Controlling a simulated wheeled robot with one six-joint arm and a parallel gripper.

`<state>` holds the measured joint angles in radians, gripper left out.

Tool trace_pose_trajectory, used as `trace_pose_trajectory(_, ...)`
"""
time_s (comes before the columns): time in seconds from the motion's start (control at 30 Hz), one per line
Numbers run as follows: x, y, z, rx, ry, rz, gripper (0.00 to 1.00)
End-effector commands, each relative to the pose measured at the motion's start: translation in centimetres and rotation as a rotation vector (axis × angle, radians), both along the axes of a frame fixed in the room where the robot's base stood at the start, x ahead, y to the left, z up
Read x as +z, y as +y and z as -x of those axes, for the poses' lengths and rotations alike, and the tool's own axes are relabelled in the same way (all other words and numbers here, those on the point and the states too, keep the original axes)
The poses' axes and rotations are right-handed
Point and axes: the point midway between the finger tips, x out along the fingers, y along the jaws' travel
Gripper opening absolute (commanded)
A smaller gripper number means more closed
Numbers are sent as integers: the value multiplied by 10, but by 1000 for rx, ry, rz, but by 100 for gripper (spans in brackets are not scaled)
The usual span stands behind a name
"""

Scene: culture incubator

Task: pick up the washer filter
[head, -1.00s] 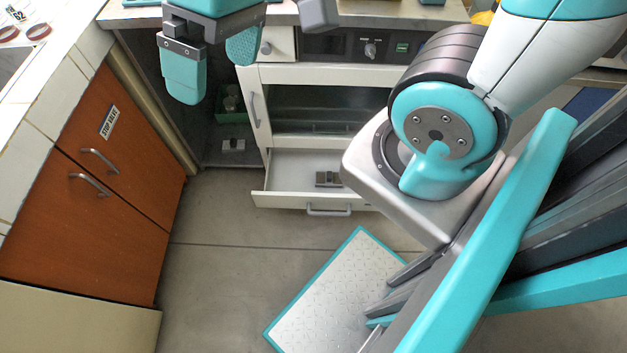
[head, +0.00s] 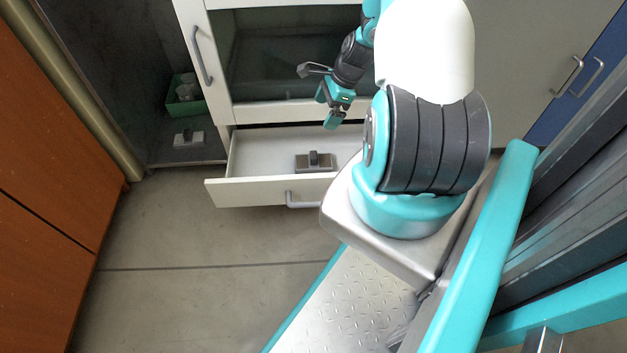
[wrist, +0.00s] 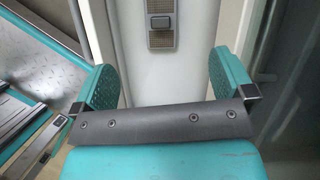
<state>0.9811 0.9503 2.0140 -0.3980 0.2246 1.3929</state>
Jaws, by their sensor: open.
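A small grey-brown block with a dark raised grip, which looks like the washer filter (head: 314,161), lies in the open white drawer (head: 258,190). In the wrist view the filter (wrist: 162,24) shows at the top middle, beyond my fingers. My gripper (head: 329,106) is above the drawer's back part, up and slightly right of the filter in the head view. In the wrist view my gripper (wrist: 167,80) has its two teal fingers wide apart, with nothing between them but the white drawer floor below.
The white cabinet (head: 215,60) stands behind the drawer, with a dark glass front. At left, a niche holds a green crate (head: 187,108) and a similar small block (head: 188,138). Bare floor lies in front of the drawer. Orange cupboards (head: 45,190) line the left.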

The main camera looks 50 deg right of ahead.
Motion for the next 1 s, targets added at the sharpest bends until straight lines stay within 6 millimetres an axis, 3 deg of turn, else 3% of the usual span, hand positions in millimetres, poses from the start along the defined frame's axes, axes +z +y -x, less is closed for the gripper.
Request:
trace_pose_trajectory(0.03, -25, -7, 7, -53, 9, -11, 100)
trace_pose_trajectory(0.2, -52, -15, 16, -135, 26, -28, 100)
trace_pose_trajectory(0.6, -133, 7, -9, -133, 26, -29, 100)
trace_pose_trajectory(0.73, -149, 12, -15, -133, 26, -29, 100)
trace_pose_trajectory(1.0, -160, 16, -19, -134, 26, -28, 100)
